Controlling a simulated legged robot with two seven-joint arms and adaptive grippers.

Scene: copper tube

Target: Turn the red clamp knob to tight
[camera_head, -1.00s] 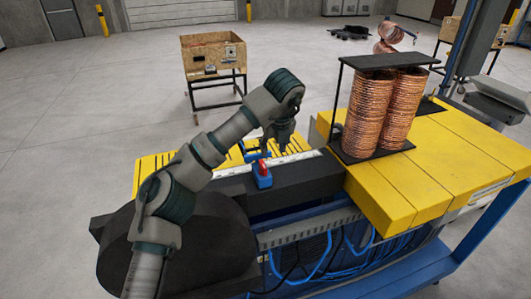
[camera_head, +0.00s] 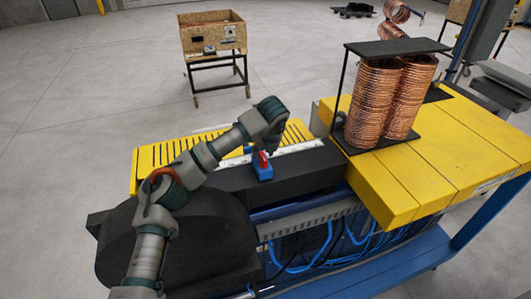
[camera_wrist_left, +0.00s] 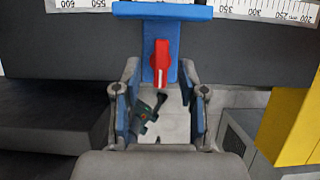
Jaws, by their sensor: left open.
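The red clamp knob (camera_head: 259,159) sits on a blue clamp (camera_head: 265,174) on the black beam's ruler edge. In the left wrist view, the red knob (camera_wrist_left: 162,64) stands upright in the picture, with a white line on its face, in front of the blue clamp body (camera_wrist_left: 160,12). My right gripper is not in view.
A white ruler strip (camera_head: 300,151) runs along the black beam (camera_head: 305,172). A yellow slatted table (camera_head: 155,160) lies behind. Copper coils (camera_head: 375,100) stand in a black rack on the yellow bench (camera_head: 440,150) to the right. A wooden crate (camera_head: 212,37) stands farther back.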

